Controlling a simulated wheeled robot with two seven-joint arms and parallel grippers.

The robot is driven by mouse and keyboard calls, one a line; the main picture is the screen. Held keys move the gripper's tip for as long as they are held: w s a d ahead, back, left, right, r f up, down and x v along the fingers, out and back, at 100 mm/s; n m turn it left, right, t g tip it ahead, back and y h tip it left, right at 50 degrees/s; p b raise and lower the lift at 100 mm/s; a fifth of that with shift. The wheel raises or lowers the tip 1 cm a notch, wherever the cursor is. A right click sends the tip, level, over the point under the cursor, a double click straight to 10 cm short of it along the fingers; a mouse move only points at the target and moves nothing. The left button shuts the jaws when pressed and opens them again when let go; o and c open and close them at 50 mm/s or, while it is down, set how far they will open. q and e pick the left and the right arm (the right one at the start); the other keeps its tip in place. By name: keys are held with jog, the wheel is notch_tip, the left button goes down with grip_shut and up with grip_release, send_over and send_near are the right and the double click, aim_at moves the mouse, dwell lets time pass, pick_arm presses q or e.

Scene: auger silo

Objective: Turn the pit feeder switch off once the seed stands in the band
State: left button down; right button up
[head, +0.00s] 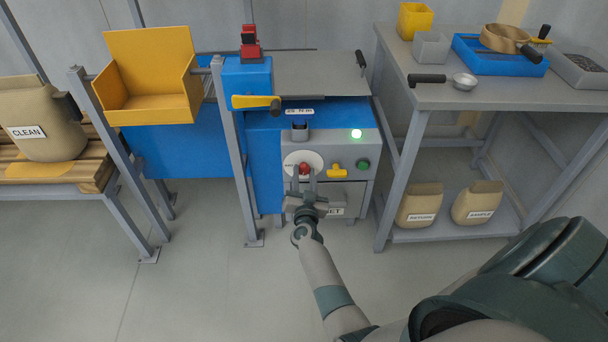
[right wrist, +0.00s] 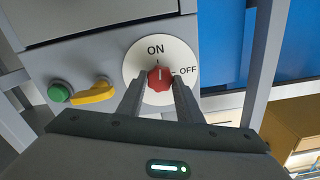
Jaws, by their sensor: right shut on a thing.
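The pit feeder switch is a red knob (head: 304,169) on a round white dial plate on the front of the blue and grey machine. In the right wrist view the red knob (right wrist: 160,78) sits in its dial (right wrist: 134,66), with ON at the top and OFF at the right. Its pale mark appears to point up towards ON. My right gripper (head: 304,182) is shut on the knob, one finger on each side; its fingers show in the right wrist view (right wrist: 159,97). My left gripper is not in view. I cannot make out a seed level or band.
A grey bench (head: 510,95) stands right. The floor in front is clear.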

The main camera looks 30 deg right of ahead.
jog(key=m, duration=0.9)
jog(key=shift+f+m+b, duration=0.1)
jog(key=shift+m+b, duration=0.2)
jog(key=shift+m, duration=0.1)
jog(key=m, duration=0.3)
jog(key=shift+m+b, duration=0.3)
jog(key=shift+b, duration=0.1)
jog(key=shift+m, duration=0.4)
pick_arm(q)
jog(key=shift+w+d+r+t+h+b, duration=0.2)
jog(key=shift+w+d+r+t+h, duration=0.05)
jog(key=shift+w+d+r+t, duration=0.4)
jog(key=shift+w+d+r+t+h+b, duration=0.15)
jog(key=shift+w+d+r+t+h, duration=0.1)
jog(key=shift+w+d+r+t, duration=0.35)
pick_arm(e)
jog(key=shift+m, duration=1.1)
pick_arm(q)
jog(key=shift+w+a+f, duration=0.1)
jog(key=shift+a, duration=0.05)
pick_arm(e)
jog(key=o, duration=1)
jog(key=shift+o, duration=0.2)
